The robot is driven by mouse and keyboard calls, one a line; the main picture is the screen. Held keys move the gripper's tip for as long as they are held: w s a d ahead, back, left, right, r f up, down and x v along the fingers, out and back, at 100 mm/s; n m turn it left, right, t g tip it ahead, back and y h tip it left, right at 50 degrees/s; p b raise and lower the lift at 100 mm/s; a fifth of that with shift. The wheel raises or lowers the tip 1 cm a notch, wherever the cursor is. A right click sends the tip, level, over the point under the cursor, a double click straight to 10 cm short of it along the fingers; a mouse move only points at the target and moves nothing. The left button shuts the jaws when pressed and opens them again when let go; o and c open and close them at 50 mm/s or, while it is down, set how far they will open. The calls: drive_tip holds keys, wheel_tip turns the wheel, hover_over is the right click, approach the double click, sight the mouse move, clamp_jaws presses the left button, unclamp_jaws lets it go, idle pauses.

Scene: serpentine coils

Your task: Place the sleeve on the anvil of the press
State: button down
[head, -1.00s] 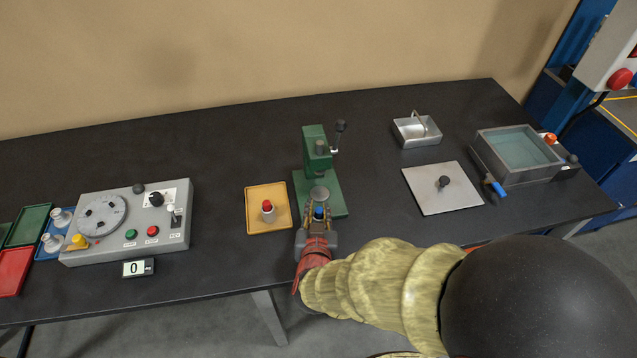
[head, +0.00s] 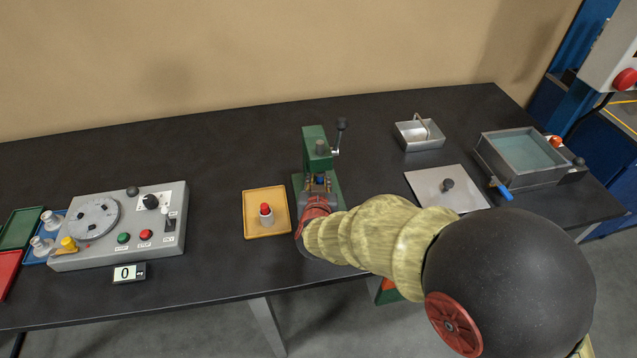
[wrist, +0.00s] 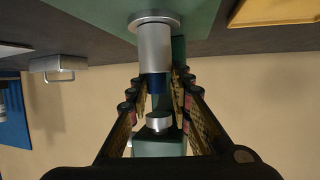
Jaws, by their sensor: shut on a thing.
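A silver sleeve with a blue end (wrist: 157,84) sits between the fingertips of my gripper (wrist: 156,80) in the wrist view, which looks upside down. My gripper is shut on it. The silver anvil disc (wrist: 153,21) shows in line with the sleeve's silver end; I cannot tell whether they touch. The press's ram (wrist: 159,122) shows beyond the blue end, apart from it. In the head view, the green press (head: 315,142) stands upright, and my gripper (head: 319,184) is inside its throat with the blue end showing. The anvil is hidden there.
A yellow tray (head: 282,229) with a red-topped piece (head: 266,213) is close left of the press. A grey control box (head: 170,228) stands farther left. A metal plate (head: 425,183), a small bin (head: 420,143) and a water basin (head: 485,156) are to the right.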

drive_tip(key=c, duration=1.6)
unclamp_jaws()
drive_tip(key=shift+f, duration=0.1)
drive_tip(key=shift+s+r, duration=0.1)
drive_tip(key=shift+r, duration=0.2)
drive_tip(key=shift+p+v, duration=2.05)
drive_tip(key=shift+v, duration=3.85)
